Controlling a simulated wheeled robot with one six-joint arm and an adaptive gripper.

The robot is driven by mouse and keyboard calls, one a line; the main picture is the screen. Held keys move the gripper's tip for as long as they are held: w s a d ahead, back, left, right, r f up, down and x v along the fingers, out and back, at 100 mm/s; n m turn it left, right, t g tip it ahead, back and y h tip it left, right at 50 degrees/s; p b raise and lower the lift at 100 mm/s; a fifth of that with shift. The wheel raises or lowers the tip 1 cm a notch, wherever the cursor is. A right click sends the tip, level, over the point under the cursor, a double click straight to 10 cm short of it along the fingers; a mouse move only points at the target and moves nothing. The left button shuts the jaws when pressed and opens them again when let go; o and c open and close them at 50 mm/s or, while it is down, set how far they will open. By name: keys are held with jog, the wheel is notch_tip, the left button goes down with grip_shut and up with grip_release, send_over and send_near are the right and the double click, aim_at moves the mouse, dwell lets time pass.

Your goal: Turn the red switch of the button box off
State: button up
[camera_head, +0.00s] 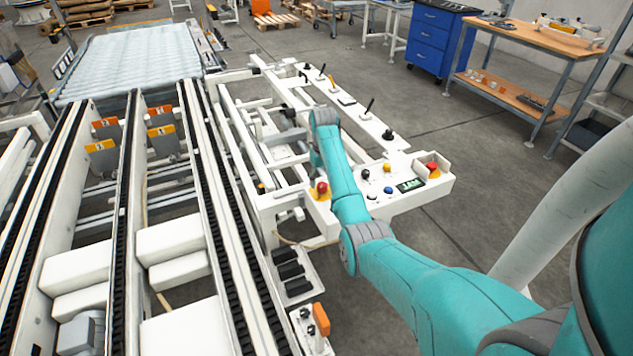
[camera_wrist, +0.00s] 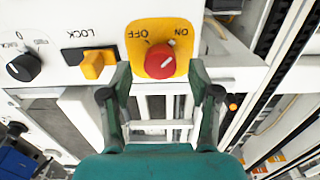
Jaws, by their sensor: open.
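The red switch (camera_wrist: 160,61) sits on a yellow plate marked OFF and ON, on the white face of the button box (camera_wrist: 215,72). Its white mark points up and right, towards ON. In the head view the red switch (camera_head: 321,187) shows at the box's left end, just left of my arm. My gripper (camera_wrist: 160,74) is open in the wrist view. Whether either touches is unclear. My arm largely hides the gripper in the head view.
A yellow LOCK switch (camera_wrist: 93,65) and a black knob (camera_wrist: 24,67) lie left of the red switch. In the head view a red button (camera_head: 432,168) stands at the box's right end. Conveyor rails (camera_head: 205,200) run along the left.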

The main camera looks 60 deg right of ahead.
jog(key=shift+f, duration=0.8)
jog(key=shift+c, duration=0.3)
jog(key=c, duration=1.1)
